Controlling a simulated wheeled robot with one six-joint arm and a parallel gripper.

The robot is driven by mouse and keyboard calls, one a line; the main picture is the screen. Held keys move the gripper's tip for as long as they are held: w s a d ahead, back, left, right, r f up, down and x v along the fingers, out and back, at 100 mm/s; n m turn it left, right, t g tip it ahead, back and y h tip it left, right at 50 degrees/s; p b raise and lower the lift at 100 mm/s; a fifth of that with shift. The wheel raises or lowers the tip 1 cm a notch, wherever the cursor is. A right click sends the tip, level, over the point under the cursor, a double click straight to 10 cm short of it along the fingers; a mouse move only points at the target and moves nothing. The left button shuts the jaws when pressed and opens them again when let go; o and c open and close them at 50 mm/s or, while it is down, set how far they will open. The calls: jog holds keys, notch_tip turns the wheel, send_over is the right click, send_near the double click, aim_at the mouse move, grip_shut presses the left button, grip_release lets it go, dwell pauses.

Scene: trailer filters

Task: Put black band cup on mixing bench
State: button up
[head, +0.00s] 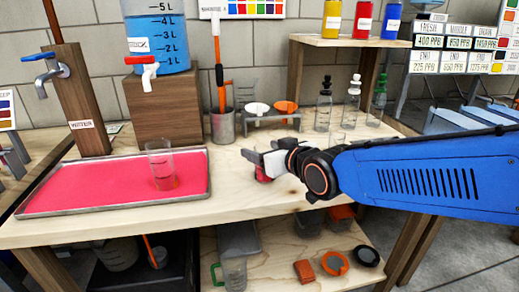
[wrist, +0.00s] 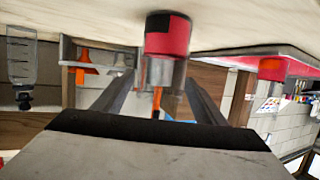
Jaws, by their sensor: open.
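A red cup-like object with a dark band or patch (wrist: 167,36) stands on the workbench, upside down in the tilted wrist view. It lies ahead of my gripper (wrist: 157,95), between the lines of its two fingers. In the head view its red side (head: 262,174) shows just below my gripper (head: 260,158), which partly hides it. My gripper is open; I cannot tell whether a finger touches the object. A clear cup (head: 161,166) stands on the pink tray (head: 90,190) at left. Which surface is the mixing bench is not labelled in view.
A metal holder (head: 222,127) with an orange-handled tool and a small funnel rack (head: 270,115) stand behind my gripper. Dropper bottles (head: 323,105) stand at the back right. A wooden block with a blue water tank (head: 160,45) stands behind the tray. Bench front centre is clear.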

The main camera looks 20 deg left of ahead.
jog(key=v, duration=0.9)
jog(key=shift+s+d+r, duration=0.1)
jog(key=shift+s, duration=0.05)
jog(key=w+d+f+m+h, duration=0.1)
jog(key=d+f+m+h, duration=0.2)
jog(key=d, duration=0.9)
jog(key=d+f+m+h, duration=0.2)
jog(key=d+f+h, duration=0.2)
jog(key=d, duration=0.8)
jog(key=s+d+f+m+g+h, duration=0.2)
jog(key=s+d+f, duration=0.2)
jog(key=s+d, duration=0.3)
jog(key=s+d+f+m+g+h, duration=0.2)
jog(key=s+d+f, duration=0.2)
jog(key=s+d, duration=0.4)
jog(key=d, duration=0.3)
jog(key=shift+d+m+g, duration=0.3)
jog(key=shift+d+m, duration=0.05)
jog(key=shift+m, duration=0.05)
jog(key=shift+f, duration=0.1)
